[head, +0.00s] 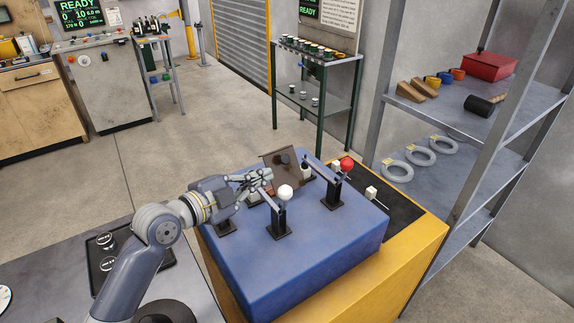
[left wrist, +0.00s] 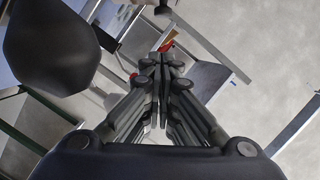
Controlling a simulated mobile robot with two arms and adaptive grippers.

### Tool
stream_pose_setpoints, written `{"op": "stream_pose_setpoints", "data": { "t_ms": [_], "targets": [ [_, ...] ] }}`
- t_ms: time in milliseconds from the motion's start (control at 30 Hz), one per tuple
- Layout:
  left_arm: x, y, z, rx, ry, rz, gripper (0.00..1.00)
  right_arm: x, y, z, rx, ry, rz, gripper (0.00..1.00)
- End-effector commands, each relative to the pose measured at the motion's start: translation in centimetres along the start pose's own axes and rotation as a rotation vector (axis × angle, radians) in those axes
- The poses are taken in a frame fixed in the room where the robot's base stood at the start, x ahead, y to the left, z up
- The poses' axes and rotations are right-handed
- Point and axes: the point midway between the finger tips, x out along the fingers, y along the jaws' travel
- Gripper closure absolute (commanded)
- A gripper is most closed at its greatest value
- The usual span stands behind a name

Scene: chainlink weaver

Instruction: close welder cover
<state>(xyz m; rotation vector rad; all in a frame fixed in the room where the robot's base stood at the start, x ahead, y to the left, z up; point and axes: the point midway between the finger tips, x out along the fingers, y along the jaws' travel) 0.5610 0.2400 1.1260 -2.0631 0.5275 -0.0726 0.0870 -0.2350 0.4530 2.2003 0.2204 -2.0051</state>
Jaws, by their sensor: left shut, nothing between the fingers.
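The welder is a blue box (head: 340,245) on a yellow stand. Its cover, a brown see-through panel (head: 277,158) with a dark round knob, stands raised and tilted at the box's far side. My left gripper (head: 268,174) is shut and empty, just in front of the cover's lower part. I cannot tell whether it touches the cover. In the left wrist view the shut fingers (left wrist: 162,62) point away over the floor. A large dark rounded shape (left wrist: 50,40) at the upper left is close to the camera; I cannot tell what it is. My right gripper is not in view.
A grey shelf rack (head: 460,115) with a red box and rings stands at the right. Open floor lies behind the welder.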

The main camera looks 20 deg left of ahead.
Motion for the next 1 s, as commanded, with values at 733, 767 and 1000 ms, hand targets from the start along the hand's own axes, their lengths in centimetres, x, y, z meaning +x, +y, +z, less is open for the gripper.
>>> {"op": "stream_pose_setpoints", "data": {
  "t_ms": [733, 767, 1000],
  "targets": [
    [11.7, -0.1, 1.0, 0.0, -0.002, 0.004, 1.0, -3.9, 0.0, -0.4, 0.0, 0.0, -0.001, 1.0],
    [11.7, -0.1, 1.2, 0.0, -0.001, 0.003, 1.0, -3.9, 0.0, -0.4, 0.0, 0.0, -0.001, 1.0],
    [11.8, 0.0, 1.9, 0.001, 0.0, 0.001, 1.0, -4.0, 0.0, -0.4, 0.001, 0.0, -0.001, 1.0]
  ]
}}
